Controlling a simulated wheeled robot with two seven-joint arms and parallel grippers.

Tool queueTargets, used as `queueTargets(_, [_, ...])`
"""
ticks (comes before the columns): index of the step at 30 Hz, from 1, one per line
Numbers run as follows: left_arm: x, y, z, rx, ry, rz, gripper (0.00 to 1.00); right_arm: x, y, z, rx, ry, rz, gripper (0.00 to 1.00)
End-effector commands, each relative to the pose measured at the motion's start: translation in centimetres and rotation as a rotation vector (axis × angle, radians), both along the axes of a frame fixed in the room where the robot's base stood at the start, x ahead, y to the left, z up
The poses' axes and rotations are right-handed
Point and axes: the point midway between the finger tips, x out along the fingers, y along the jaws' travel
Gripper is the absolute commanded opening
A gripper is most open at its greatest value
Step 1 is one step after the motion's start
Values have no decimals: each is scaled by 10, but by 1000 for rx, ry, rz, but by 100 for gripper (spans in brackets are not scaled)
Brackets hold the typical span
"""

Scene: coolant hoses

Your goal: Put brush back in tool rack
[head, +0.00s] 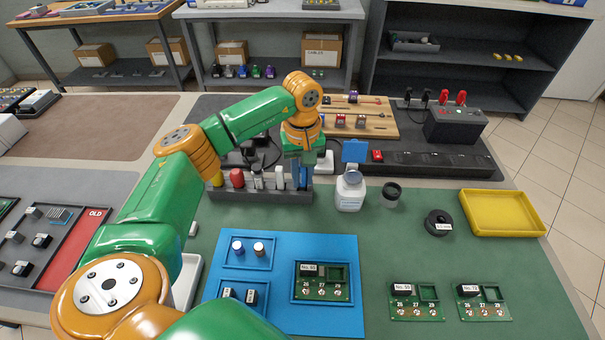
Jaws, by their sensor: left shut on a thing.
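The tool rack (262,196) is a long dark grey block at the back of the green mat. Several tools stand upright in it, with yellow, red, and white or grey tops. My left gripper (301,184) points down over the right end of the rack, with its blue fingers close together. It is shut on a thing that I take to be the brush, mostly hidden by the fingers. I cannot tell whether the brush's lower end is in a slot or just above the rack. My right gripper is out of view.
A white bottle with an open blue lid (350,192) stands just right of the rack. Beyond it are a dark round cup (390,194), a black tape roll (438,223) and a yellow tray (502,213). A blue mat (338,322) with a circuit board lies in front.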

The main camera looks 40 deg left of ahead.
Motion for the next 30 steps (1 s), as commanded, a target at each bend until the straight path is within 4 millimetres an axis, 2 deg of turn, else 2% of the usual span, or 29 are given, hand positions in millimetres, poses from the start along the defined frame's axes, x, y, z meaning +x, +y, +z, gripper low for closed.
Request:
queueTargets(3, [0,0,-7,0,0,0,0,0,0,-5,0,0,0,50])
queueTargets(26, [0,0,-7,-1,-1,0,0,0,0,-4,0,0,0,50])
queueTargets(27, [0,0,-7,-1,-1,0,29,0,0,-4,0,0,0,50])
queueTargets(30, [0,0,-7,0,0,0,56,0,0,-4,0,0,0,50])
